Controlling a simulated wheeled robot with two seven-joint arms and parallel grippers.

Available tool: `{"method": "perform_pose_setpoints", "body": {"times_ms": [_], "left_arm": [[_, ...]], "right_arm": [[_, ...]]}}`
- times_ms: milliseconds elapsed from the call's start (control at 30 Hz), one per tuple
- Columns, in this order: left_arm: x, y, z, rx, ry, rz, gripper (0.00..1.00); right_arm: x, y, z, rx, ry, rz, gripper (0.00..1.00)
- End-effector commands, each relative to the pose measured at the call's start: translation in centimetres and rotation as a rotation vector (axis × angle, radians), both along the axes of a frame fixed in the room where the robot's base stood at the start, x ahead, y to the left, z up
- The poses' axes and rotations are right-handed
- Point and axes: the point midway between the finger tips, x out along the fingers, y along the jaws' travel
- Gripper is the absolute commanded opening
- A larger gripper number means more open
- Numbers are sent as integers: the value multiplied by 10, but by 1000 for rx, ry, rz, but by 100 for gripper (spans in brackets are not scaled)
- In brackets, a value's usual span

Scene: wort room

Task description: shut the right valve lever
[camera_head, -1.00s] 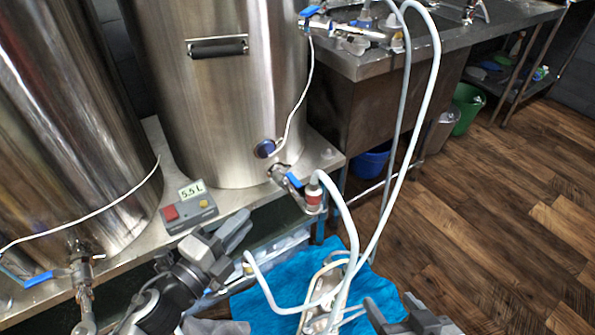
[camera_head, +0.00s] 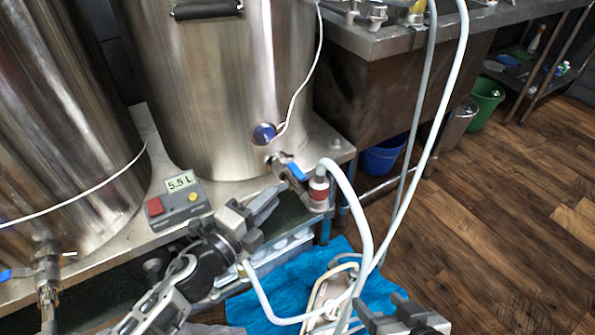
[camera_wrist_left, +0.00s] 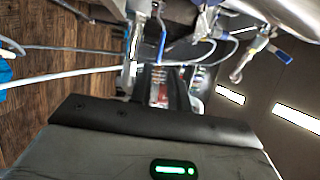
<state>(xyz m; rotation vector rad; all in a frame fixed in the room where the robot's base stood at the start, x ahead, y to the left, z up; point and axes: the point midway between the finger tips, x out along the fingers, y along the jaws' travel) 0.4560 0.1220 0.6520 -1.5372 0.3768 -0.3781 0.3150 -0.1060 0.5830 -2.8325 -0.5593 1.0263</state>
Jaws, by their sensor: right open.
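The right valve's blue lever (camera_head: 297,171) sits on the valve at the foot of the right steel kettle (camera_head: 215,105). It slants down to the right, roughly along the outlet that leads to a red-banded hose fitting (camera_head: 318,190). My left gripper (camera_head: 262,205) is just below and left of this valve, apart from the lever; whether its jaws are parted is unclear. My right gripper (camera_head: 405,316) is open and empty at the bottom edge, away from the valve. The left wrist view shows blue levers (camera_wrist_left: 162,45) and pipework upside down.
A control box (camera_head: 178,205) reading 5.5 L stands on the metal shelf left of my left gripper. Another blue lever (camera_head: 14,274) is at the left kettle. White hoses (camera_head: 437,130) loop down right of the valve, past a blue cloth (camera_head: 290,283). Floor is open to the right.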

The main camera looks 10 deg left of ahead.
Motion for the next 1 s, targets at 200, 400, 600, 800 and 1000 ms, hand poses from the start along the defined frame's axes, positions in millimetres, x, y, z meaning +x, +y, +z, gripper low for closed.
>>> {"method": "perform_pose_setpoints", "body": {"times_ms": [200, 400, 600, 800, 1000], "left_arm": [[44, -23, 1, 0, -2, 0, 18], [74, -38, 0, 0, -1, 1, 18], [87, -46, 0, -1, 0, 0, 18], [89, -46, -1, 0, 1, 0, 18], [88, -46, 0, 0, 1, 0, 0]], "right_arm": [[0, 0, -1, 0, 1, 0, 59], [0, 1, -7, 0, 9, 3, 59], [-1, 2, -10, 1, 21, 8, 59], [3, 2, -8, 1, 13, 9, 59], [3, 2, -8, 1, 13, 9, 59]]}}
